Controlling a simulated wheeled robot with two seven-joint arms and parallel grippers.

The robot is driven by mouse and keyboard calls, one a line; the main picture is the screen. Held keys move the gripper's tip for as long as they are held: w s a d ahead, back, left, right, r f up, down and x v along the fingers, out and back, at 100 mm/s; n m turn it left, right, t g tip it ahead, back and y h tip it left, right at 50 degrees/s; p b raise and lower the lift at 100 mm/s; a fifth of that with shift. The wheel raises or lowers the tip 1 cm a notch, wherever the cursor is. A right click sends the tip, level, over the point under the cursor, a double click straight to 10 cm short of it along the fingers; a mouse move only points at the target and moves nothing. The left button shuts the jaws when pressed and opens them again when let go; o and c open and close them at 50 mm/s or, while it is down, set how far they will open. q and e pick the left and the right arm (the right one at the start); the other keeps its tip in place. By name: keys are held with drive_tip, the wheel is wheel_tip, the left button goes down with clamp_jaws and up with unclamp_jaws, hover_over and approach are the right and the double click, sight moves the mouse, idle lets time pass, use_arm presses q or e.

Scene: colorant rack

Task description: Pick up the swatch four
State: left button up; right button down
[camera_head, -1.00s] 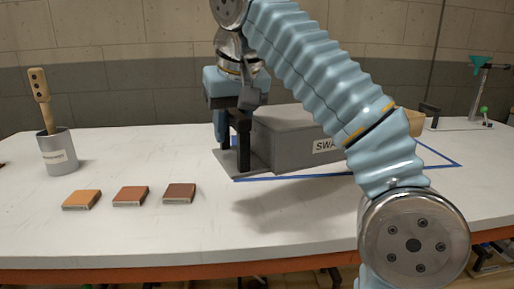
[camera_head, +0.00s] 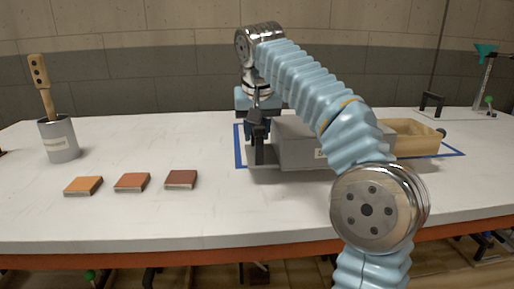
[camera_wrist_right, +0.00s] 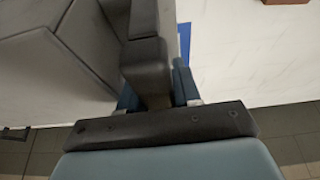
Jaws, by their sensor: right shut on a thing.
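Three flat swatches lie in a row at the front left of the table: an orange one (camera_head: 83,186), a terracotta one (camera_head: 132,182) and a dark red-brown one (camera_head: 181,179). I cannot read a number on any of them. My right gripper (camera_head: 259,150) is away to their right, shut on the left end of a grey box (camera_head: 310,147). The box (camera_wrist_right: 60,70) is also beside the fingers in the right wrist view. Its label is mostly hidden by my right arm. I cannot tell whether it touches the table. My left gripper is not in view.
Blue tape (camera_head: 239,145) marks an area around the box. A tan tray (camera_head: 415,138) stands behind my arm at the right. A grey cup (camera_head: 60,141) holding a wooden-handled tool is at the left. The table between cup and box is largely clear.

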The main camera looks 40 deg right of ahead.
drive_tip(key=shift+w+d+f, duration=0.15)
drive_tip(key=shift+f, duration=0.05)
drive_tip(key=shift+s+b+x, duration=0.15)
drive_tip(key=shift+b+x, duration=0.2)
drive_tip(key=shift+x, duration=0.6)
drive_tip(key=shift+s+b+x, duration=0.2)
drive_tip(key=shift+b+x, duration=0.1)
drive_tip(key=shift+x, duration=0.65)
drive_tip(key=shift+f, duration=0.15)
drive_tip(key=shift+f, duration=0.15)
drive_tip(key=c, duration=0.8)
unclamp_jaws()
drive_tip(key=shift+a, duration=0.25)
